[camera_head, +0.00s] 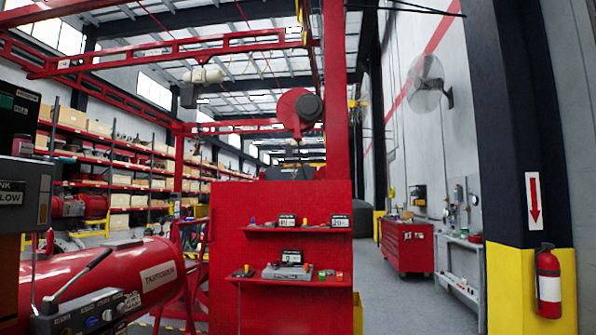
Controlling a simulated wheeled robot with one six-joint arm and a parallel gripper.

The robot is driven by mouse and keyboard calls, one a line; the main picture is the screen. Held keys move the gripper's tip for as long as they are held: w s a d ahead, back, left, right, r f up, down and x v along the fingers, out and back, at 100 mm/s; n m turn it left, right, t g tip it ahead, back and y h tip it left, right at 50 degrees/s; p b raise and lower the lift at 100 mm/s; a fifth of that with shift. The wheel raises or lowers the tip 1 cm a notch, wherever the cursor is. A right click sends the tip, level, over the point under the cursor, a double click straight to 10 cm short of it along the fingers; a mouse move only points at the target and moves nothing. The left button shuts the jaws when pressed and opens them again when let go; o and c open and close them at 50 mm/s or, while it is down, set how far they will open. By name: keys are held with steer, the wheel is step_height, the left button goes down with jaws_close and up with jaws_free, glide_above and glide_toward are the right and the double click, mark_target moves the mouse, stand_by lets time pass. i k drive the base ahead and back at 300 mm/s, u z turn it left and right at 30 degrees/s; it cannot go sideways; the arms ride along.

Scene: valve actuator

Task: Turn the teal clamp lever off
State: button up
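I cannot make out a lever that is clearly teal in the head view. My gripper does not show in this view.
A red tank (150,272) lies behind the panel. A red stand (228,250) with small shelves fills the middle. A red tool cabinet (407,247) and a fire extinguisher (549,284) are at the right. Grey floor (425,305) is open at the lower right.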

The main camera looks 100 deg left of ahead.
mark_target(43, 158)
steer(key=u, duration=4.65)
steer(key=i, duration=0.65)
steer(key=z, duration=0.6)
steer(key=i, duration=1.4)
steer(key=u, duration=0.35)
